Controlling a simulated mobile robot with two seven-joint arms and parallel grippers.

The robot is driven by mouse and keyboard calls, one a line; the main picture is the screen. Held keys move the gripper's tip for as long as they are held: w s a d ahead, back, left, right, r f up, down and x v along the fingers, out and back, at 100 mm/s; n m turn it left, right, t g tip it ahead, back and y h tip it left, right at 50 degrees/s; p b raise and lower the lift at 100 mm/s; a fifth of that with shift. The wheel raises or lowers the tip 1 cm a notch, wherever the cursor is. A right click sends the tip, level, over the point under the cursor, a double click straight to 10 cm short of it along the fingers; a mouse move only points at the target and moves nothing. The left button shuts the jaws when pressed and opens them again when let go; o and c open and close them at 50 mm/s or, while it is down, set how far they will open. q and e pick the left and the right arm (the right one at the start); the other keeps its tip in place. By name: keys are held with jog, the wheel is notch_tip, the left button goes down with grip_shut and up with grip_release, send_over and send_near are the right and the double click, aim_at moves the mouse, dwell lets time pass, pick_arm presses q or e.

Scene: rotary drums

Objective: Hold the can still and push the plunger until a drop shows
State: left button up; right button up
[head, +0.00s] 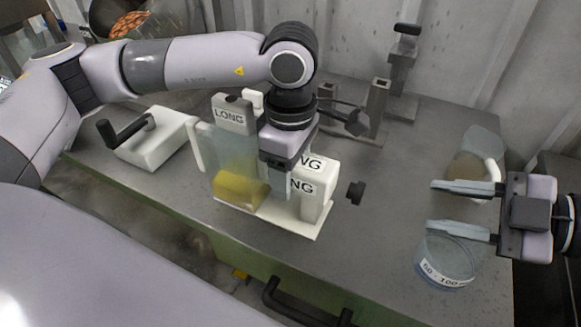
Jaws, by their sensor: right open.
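No can or plunger can be made out for certain. My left gripper (278,192) points down at the container's right side, in front of white blocks marked "NG" (318,190). Its fingertips are partly hidden, so I cannot tell whether it is open or touching anything. My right gripper (432,206) is open and empty at the right, its fingers pointing left above a clear jar labelled "60 - 100" (445,265).
A clear jug with a white handle (472,165) stands behind my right gripper. A white box with a black crank (158,140) is at the left. Grey metal stands (376,108) are at the back. The grey table (375,235) is clear between base and jar.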

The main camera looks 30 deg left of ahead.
jog(key=shift+f, duration=0.1)
jog(key=shift+f, duration=0.1)
grip_shut()
dwell(1.7)
